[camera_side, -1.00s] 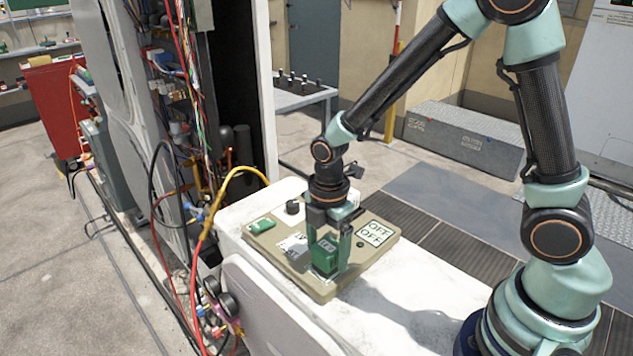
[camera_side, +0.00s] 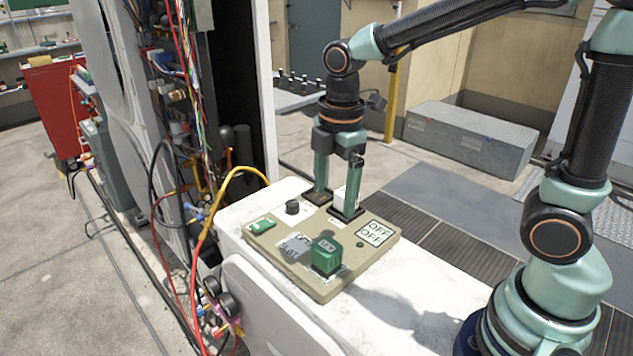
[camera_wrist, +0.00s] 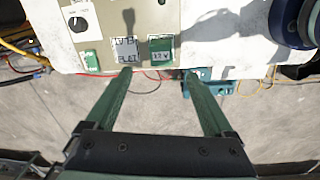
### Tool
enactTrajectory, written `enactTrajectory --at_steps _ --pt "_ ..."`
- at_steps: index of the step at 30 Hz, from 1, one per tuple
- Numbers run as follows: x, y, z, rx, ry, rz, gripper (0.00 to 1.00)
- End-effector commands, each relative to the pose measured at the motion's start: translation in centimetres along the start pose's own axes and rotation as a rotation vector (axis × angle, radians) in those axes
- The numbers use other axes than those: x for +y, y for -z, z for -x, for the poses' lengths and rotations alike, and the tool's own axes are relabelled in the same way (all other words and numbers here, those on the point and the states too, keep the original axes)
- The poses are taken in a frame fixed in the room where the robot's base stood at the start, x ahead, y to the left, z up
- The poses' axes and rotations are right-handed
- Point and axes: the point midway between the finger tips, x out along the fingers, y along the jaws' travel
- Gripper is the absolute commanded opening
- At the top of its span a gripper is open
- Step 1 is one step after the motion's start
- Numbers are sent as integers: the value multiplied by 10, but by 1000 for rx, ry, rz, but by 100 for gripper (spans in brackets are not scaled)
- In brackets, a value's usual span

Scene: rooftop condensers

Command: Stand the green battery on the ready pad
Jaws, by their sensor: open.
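The green battery (camera_side: 327,253) stands upright on the front part of the tan panel, on a light patch (camera_side: 344,271) that it mostly covers. Any lettering on that patch is hidden, so I cannot tell if it is the ready pad. The battery also shows in the wrist view (camera_wrist: 161,56), with a "12 V" label. A grey lettered pad (camera_side: 293,247) beside it is bare; it also shows in the wrist view (camera_wrist: 125,53). My gripper (camera_side: 332,204) is open and empty, behind and above the battery, clear of it. Its spread fingers show in the wrist view (camera_wrist: 157,76).
The tan panel (camera_side: 320,290) lies on a white unit (camera_side: 400,312). It carries a flat green piece (camera_side: 262,225), a black knob (camera_side: 292,207) and an "OFF" sign (camera_side: 376,233). A yellow hose (camera_side: 232,176) and red cables run along the left. The panel's right front is clear.

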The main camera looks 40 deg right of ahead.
Motion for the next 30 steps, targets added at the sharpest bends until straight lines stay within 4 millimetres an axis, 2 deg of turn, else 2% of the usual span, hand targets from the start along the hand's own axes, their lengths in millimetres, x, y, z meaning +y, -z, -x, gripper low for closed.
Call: enactTrajectory --at_steps 6,12,15,21,30 --pt "-14 -32 36 93 -161 -546 87" --pt "-31 -56 55 234 -272 -1044 87" --pt "-37 -64 59 296 -300 -1218 87" --pt "-41 -71 61 359 -320 -1376 87" --pt "-41 -71 61 361 -319 -1385 87"
